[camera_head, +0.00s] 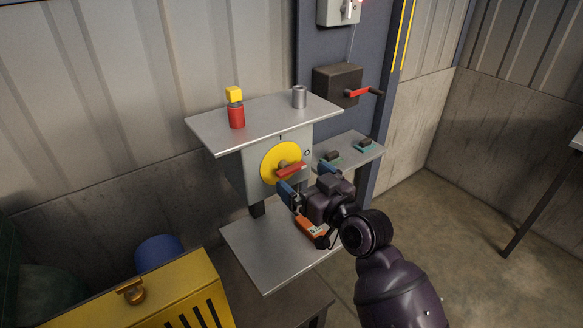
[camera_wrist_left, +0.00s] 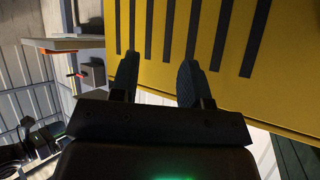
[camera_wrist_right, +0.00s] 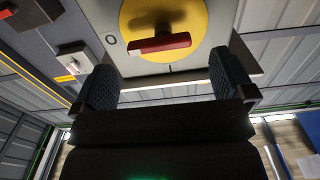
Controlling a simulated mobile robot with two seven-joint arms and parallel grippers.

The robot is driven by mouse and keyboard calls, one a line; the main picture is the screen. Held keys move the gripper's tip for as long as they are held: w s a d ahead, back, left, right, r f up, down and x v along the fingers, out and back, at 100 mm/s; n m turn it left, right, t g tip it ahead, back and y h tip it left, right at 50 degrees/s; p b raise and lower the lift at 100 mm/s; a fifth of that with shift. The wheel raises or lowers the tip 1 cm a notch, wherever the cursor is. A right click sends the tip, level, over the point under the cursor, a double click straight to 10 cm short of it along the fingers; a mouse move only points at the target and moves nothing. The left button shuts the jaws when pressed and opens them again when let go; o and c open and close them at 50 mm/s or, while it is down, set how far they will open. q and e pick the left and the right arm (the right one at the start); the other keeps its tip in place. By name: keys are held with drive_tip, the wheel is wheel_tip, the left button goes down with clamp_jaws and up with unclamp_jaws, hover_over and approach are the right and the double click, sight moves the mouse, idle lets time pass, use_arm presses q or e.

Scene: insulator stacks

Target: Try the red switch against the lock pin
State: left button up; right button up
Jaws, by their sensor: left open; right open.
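The red switch handle (camera_head: 291,170) sits on a yellow round plate (camera_head: 268,161) on a grey box, with marks I and O beside the plate. The handle lies roughly crosswise, pointing right. My right gripper (camera_head: 307,180) is open just in front of it. In the right wrist view the handle (camera_wrist_right: 165,43) shows beyond the spread fingers (camera_wrist_right: 168,82), with nothing between them. I cannot make out a lock pin at the switch. My left gripper (camera_wrist_left: 158,75) is open and empty, seen only in the left wrist view.
The upper shelf (camera_head: 265,115) holds a red cylinder with a yellow top (camera_head: 236,108) and a metal cylinder (camera_head: 299,97). An orange device (camera_head: 311,231) is at the lower shelf (camera_head: 262,250), below my right gripper. A dark box with a red lever (camera_head: 340,86) is behind. A yellow slotted cabinet (camera_head: 150,295) stands front left.

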sight(294, 170)
drive_tip(key=shift+x, duration=2.6)
drive_tip(key=shift+d, duration=0.1)
drive_tip(key=c, duration=0.9)
drive_tip(key=shift+n, duration=0.8)
drive_tip(key=o, duration=0.9)
drive_tip(key=shift+s, duration=0.1)
drive_tip(key=v, duration=1)
drive_tip(key=shift+s+d, duration=0.2)
drive_tip(key=shift+s, duration=0.1)
